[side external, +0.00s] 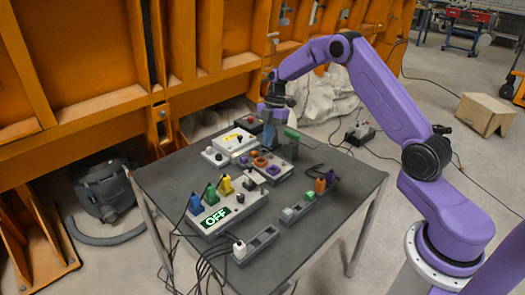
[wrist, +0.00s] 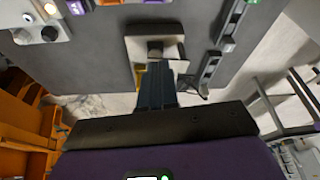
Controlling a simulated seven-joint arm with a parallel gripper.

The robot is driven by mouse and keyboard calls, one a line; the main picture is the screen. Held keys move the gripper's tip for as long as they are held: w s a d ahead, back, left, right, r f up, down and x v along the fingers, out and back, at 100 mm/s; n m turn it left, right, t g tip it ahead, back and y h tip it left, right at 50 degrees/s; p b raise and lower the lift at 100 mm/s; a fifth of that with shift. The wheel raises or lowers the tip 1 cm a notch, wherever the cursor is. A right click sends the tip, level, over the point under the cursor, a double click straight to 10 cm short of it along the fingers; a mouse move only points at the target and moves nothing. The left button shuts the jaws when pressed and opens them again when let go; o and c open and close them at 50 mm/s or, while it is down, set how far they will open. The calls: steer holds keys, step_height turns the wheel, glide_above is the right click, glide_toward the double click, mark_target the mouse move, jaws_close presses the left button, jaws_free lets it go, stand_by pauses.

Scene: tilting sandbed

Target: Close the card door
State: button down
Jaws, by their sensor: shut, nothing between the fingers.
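My gripper (side external: 270,136) is at the far edge of the table, pointing down, with its fingers together and nothing between them. In the wrist view my gripper (wrist: 157,66) reaches over a pale box (wrist: 136,48) with a dark square part on it, and covers part of that box. In the side view a green flat piece (side external: 291,133) and a dark upright part (side external: 291,152) stand just right of my fingers. I cannot tell which part is the card door, how far it stands open, or whether my fingers touch it.
A grey table (side external: 330,215) holds a panel with the OFF display (side external: 216,217), coloured plugs, a block with purple and orange sockets (side external: 262,163), and a white box (side external: 234,141). Narrow grey trays (side external: 256,244) line the near right side. Cables hang over the front edge.

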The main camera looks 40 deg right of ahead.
steer(key=v, duration=0.6)
steer(key=n, duration=0.2)
glide_above(254, 173)
steer(key=w+d, duration=0.2)
steer(key=d, duration=0.1)
step_height(254, 173, down, 10)
steer(key=shift+w+a+g, duration=0.15)
steer(key=shift+a+g, duration=0.1)
steer(key=shift+g, duration=0.05)
